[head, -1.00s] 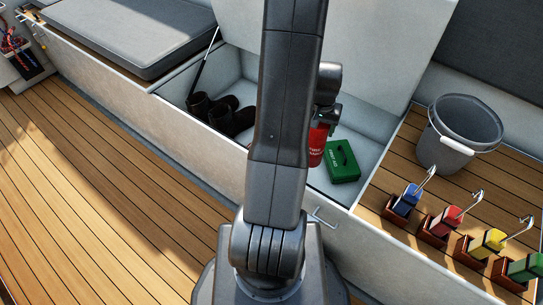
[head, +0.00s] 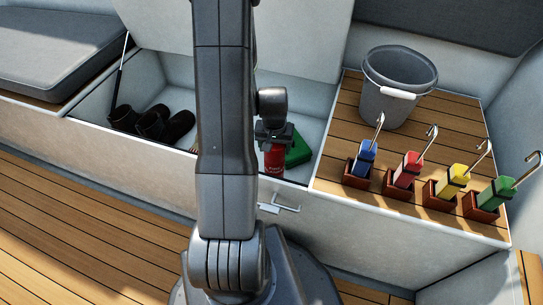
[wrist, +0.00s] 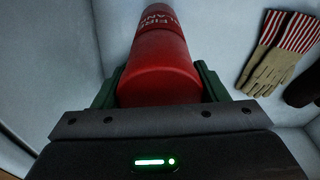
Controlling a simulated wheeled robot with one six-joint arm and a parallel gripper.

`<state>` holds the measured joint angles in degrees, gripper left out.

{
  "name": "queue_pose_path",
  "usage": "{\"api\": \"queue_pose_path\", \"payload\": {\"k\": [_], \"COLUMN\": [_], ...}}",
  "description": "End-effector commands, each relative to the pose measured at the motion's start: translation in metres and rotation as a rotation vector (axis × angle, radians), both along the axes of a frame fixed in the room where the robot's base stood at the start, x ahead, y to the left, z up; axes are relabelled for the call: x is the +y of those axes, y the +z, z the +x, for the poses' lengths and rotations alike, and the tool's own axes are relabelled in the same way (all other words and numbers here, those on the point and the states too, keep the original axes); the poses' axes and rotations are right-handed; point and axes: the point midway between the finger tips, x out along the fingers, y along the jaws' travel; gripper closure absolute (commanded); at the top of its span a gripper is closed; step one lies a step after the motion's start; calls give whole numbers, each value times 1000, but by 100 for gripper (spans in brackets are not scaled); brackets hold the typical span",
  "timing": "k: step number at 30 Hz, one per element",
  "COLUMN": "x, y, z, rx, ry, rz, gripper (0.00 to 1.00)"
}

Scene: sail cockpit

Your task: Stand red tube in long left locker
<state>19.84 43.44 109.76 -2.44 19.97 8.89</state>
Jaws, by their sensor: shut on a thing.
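The red tube (head: 273,163), with white lettering, is held roughly upright below my gripper (head: 275,140) in the head view. It is within the outline of the long open locker (head: 312,105), near its front wall. I cannot tell whether its lower end touches the locker floor. In the wrist view the red tube (wrist: 160,70) lies between the fingers of my gripper (wrist: 160,88), which is shut on it. Its lettering reads in part "FIRE BLANKET".
A green box (head: 298,150) is beside the tube in the locker. Striped gloves (wrist: 278,52) show in the wrist view. A grey bucket (head: 392,95) and several coloured handled blocks in holders are on the right deck.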

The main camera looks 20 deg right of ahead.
Motion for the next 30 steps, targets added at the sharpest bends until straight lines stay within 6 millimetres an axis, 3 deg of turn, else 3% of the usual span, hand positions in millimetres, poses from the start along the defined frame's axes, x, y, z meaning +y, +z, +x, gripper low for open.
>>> {"api": "queue_pose_path", "payload": {"k": [10,22,23,25,30], "x": [0,0,0,0,0], "y": [-40,-44,-43,-43,-43], "z": [0,1,0,0,0], "rx": [1,-2,-1,0,0], "ry": [1,1,1,1,1], "rz": [-1,-1,-2,-1,-1], "gripper": [90,90,28,14,12]}}
